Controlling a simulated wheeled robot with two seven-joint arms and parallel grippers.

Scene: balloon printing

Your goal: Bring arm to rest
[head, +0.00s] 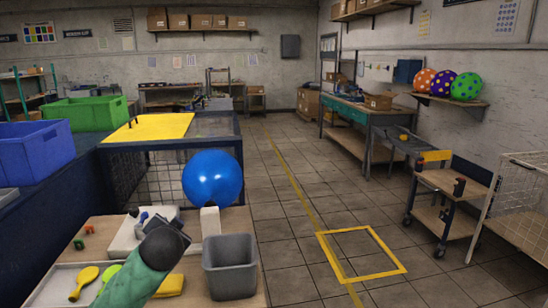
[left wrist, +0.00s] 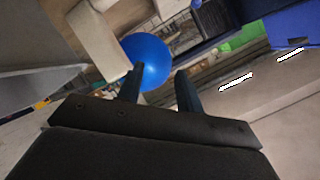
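My left arm comes in from the bottom left of the head view, over the wooden table. My left gripper (head: 146,220) is near the white pad and left of the blue balloon (head: 211,178). In the left wrist view the two dark fingers (left wrist: 158,86) stand apart with nothing held between them. The blue balloon (left wrist: 147,61) shows beyond the fingers. In the head view the balloon appears round and sits above a white block (head: 210,222). The arm hides part of the table and of the tray. My right gripper is not in view.
A grey bin (head: 230,266) stands right of the arm. A white tray (head: 62,279) holds yellow and green deflated balloons. A caged table with a yellow top (head: 150,127) stands behind. Blue (head: 37,150) and green (head: 85,113) crates stand left.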

